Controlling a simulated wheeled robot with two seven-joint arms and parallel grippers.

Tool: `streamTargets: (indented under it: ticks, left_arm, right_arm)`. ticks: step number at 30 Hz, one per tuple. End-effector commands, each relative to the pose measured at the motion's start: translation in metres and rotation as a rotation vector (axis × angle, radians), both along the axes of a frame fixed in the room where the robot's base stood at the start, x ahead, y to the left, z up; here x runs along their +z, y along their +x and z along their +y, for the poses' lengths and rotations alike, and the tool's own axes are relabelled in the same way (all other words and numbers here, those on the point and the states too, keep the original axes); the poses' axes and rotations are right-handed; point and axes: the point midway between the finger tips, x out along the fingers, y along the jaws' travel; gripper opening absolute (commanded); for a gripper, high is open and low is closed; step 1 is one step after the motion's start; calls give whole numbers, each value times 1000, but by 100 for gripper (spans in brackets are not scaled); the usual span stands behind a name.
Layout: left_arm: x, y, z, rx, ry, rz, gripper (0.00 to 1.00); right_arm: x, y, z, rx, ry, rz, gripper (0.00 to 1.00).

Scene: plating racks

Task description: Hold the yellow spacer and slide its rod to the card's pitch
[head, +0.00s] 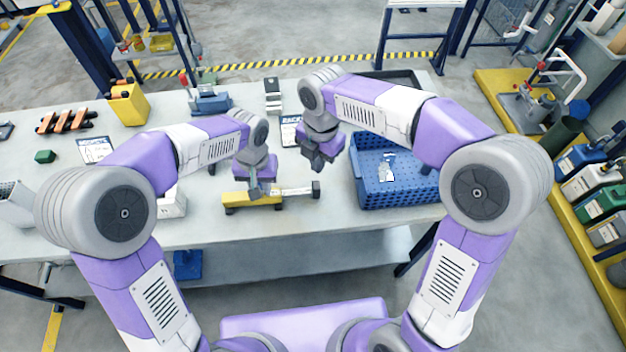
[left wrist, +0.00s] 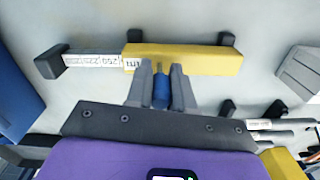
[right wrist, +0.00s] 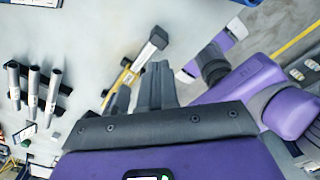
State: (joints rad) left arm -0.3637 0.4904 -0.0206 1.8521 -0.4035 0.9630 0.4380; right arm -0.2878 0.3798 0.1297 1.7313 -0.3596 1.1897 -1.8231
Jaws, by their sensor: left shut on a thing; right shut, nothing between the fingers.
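The yellow spacer (head: 235,199) lies on the bench with its pale, marked rod (head: 297,190) out to the right, ending in a dark block (head: 316,189). In the left wrist view the yellow body (left wrist: 205,60) and the numbered rod (left wrist: 92,60) show clearly. My left gripper (left wrist: 161,85) is shut on a blue grip (left wrist: 160,91) at the spacer's side. It also shows in the head view (head: 259,188). My right gripper (head: 317,162) is shut and empty, above and behind the rod's end. A card (head: 290,131) with a blue heading lies behind it, partly hidden; its pitch is unreadable.
A blue basket (head: 372,201) stands to the right, close to my right arm. Another printed card (head: 95,150) and a yellow block (head: 129,105) are at the left. A blue fixture (head: 209,103) stands at the back.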

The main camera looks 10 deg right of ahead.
Motion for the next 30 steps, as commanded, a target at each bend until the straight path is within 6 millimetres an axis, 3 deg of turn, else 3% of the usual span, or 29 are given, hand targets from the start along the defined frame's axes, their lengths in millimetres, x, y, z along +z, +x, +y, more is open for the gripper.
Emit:
streamTargets:
  ticks: [5, 18, 24, 30]
  left_arm:
    - [0, 0, 1, 1, 1, 1, 0]
    - [0, 0, 1, 1, 1, 1, 0]
    - [0, 0, 0, 0, 1, 1, 0]
    - [0, 0, 0, 0, 1, 2, 0]
  right_arm:
    - [-7, -12, -13, -384, 139, 32, 0]
    - [-15, -34, -59, -1741, 569, 274, 0]
    - [-17, -38, -76, -2096, 672, 370, 0]
    - [-25, -36, -77, -2193, 699, 401, 0]
